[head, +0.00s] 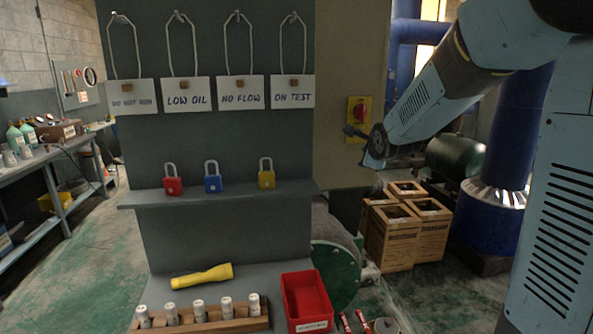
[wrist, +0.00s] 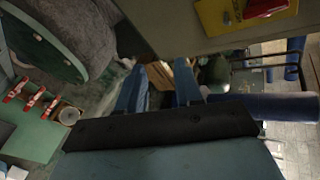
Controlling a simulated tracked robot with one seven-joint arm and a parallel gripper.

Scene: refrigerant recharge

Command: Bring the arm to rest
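My arm reaches in from the upper right in the head view, with its forearm slanting down to the left. My gripper (head: 362,150) hangs in the air in front of the grey-brown panel, just below the red rotary switch (head: 359,110). In the wrist view, the two blue fingers of my gripper (wrist: 160,88) stand apart with nothing held between them. The yellow switch plate (wrist: 245,12) shows at the top of the wrist view, apart from the fingers.
Wooden crates (head: 402,232) stand below and right of my gripper. The shelf (head: 230,193) holds red, blue and yellow padlocks beneath hanging tags. A red bin (head: 306,297), a yellow torch (head: 202,276) and a wooden rack (head: 205,322) sit low in front.

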